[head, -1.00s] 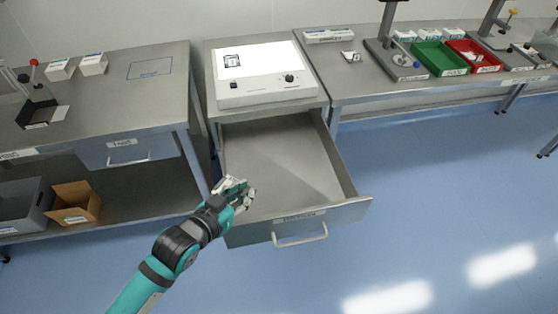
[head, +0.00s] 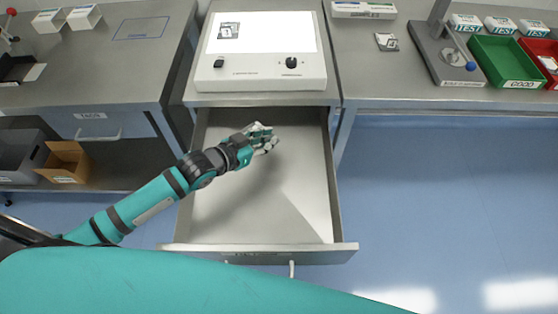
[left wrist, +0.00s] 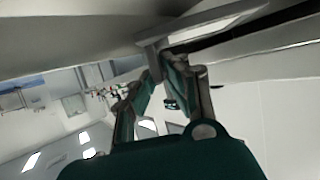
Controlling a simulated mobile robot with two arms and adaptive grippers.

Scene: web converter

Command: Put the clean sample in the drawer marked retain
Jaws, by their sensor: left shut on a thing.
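The open drawer (head: 305,190) is pulled out beneath the light box; its inside looks empty and its front label is too faint to read. My left gripper (head: 262,137) is above the rear part of the drawer, inside its outline. It is shut on a thin pale flat piece, which shows beyond the fingertips in the left wrist view (left wrist: 205,24); I cannot read any marking on it. A small printed sample (head: 228,31) lies on the lit panel of the light box. Another small packet (head: 387,41) lies on the right bench. My right gripper is not in view.
The light box (head: 262,82) sits right above the drawer's back. A closed drawer (head: 97,128) is under the left bench, above a cardboard box (head: 64,162). A green bin (head: 507,63) and a red bin (head: 545,55) stand on the right bench.

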